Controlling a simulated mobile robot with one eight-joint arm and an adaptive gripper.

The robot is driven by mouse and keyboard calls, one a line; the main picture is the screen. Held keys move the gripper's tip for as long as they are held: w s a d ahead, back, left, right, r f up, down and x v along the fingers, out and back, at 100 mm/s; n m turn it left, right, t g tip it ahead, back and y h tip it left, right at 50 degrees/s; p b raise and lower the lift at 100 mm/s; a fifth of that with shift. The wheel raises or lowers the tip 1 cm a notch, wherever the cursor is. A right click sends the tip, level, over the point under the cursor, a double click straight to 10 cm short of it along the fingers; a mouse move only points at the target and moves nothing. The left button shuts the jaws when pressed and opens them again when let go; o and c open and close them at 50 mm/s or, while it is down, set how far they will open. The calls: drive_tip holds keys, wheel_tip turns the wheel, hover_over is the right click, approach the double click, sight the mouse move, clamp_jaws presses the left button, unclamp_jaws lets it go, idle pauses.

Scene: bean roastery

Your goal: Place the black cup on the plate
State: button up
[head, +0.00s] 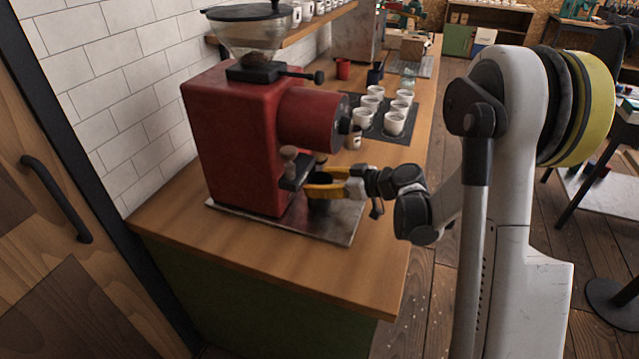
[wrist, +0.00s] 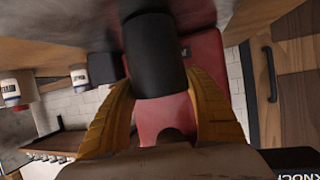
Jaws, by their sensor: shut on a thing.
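The black cup (head: 319,206) is in the head view, just in front of the red grinder and low over the metal plate (head: 340,226). My gripper (head: 322,184) has its yellow fingers closed around the cup, and they hide part of it. In the wrist view the dark cup (wrist: 155,52) sits between the two fingers of my gripper (wrist: 160,82). I cannot tell whether the cup's base touches the plate. The metal plate lies flat on the wooden counter under the grinder.
The red grinder (head: 232,135) stands right beside my gripper. The counter (head: 260,248) is clear in front of the plate.

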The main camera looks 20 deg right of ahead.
drive_tip(key=shift+f, duration=0.15)
drive_tip(key=o, duration=1.2)
drive_tip(key=shift+o, duration=0.2)
